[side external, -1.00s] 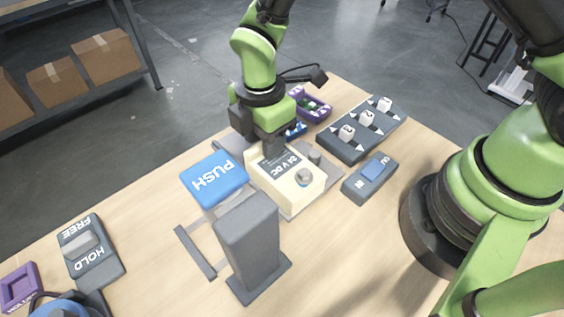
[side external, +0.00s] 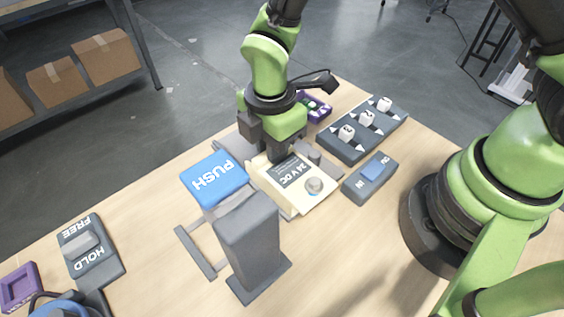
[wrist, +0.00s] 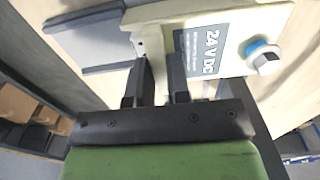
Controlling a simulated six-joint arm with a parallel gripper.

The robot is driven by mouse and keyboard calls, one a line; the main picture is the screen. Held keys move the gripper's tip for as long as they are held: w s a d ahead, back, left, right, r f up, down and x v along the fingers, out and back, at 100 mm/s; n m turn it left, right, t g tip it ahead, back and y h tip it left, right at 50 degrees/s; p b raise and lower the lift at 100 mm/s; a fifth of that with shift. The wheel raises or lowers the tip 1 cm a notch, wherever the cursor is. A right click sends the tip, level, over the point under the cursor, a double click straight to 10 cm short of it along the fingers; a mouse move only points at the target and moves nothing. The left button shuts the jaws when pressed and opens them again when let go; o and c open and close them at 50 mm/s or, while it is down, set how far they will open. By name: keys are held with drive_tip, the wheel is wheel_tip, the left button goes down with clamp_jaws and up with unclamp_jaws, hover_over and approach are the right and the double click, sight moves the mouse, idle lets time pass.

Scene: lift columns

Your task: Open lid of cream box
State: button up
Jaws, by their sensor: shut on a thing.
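My gripper (side external: 283,155) is at the far edge of this panel, shut on the cream lid. In the wrist view, the fingers (wrist: 160,85) straddle a cream part beside the label, and the cream panel (wrist: 275,22) extends to the right. The fingers partly hide the held edge, and I cannot tell how wide any gap under the lid is.
The blue PUSH plate (side external: 214,181) and a grey post (side external: 248,240) stand close in front-left.

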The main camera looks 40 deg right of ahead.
sight(302, 181)
drive_tip(key=shift+s, duration=3.55)
drive_tip(key=o, duration=0.7)
drive_tip(key=shift+r, duration=3)
drive_tip(key=shift+w+r, duration=0.1)
drive_tip(key=s+d+r+m+t, duration=0.2)
drive_tip(key=d+r+m, duration=0.2)
drive_tip(key=r+m, duration=0.2)
drive_tip(key=s+d+r+m+t+y, duration=0.1)
drive_tip(key=s+d+r+m+t, duration=0.1)
drive_tip(key=d+r+m, duration=0.2)
drive_tip(key=s+d+r+m+t+y, duration=0.1)
drive_tip(key=s+d+r+m+t, duration=0.2)
drive_tip(key=r+m, duration=0.6)
drive_tip(key=shift+d+m, duration=0.2)
drive_tip(key=shift+m, duration=0.6)
drive_tip(key=shift+d+m, duration=0.2)
drive_tip(key=shift+m, duration=0.6)
